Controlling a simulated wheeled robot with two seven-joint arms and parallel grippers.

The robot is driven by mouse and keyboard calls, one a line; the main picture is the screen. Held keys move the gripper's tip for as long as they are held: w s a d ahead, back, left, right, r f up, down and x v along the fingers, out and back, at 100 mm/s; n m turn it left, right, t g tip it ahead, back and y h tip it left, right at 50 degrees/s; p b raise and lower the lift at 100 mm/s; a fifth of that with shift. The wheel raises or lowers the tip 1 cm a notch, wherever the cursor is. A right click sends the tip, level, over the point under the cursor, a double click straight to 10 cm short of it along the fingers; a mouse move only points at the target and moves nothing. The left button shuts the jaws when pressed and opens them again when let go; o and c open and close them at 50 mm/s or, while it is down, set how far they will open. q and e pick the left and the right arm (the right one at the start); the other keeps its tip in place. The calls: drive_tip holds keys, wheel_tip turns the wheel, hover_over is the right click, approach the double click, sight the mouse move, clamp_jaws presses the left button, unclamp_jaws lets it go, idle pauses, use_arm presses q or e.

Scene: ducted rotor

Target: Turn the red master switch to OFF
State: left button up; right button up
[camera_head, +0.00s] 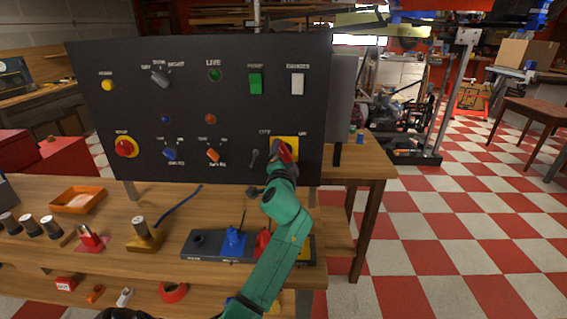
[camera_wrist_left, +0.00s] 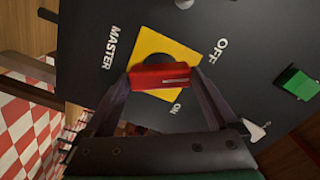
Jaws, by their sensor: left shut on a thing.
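The red master switch (camera_wrist_left: 160,77) sits on a yellow plate (camera_wrist_left: 182,50) on the black panel, with OFF and ON printed at its corners. In the head view the switch (camera_head: 283,149) is partly covered by my left gripper (camera_head: 284,154). My left gripper, on the green arm, has a finger at each end of the red handle in the wrist view (camera_wrist_left: 163,88) and is shut on it. The handle's white line points to the right there, on the OFF side; I cannot tell whether it is fully at OFF.
The black panel (camera_head: 190,95) carries other knobs, lamps and rockers, including a red stop button (camera_head: 125,147) and an orange knob (camera_head: 213,155). Below, the wooden bench holds an orange tray (camera_head: 78,200) and a dark block with coloured parts (camera_head: 205,256).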

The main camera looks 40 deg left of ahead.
use_arm(q)
drive_tip(key=shift+f+n+b, duration=0.15)
drive_tip(key=shift+n+b, duration=0.5)
drive_tip(key=shift+n, duration=0.75)
drive_tip(key=o, duration=1)
drive_tip(key=b+v, duration=0.2)
drive_tip(key=v, duration=1.2)
drive_tip(key=shift+s+d+b, duration=0.2)
drive_tip(key=shift+b, duration=0.15)
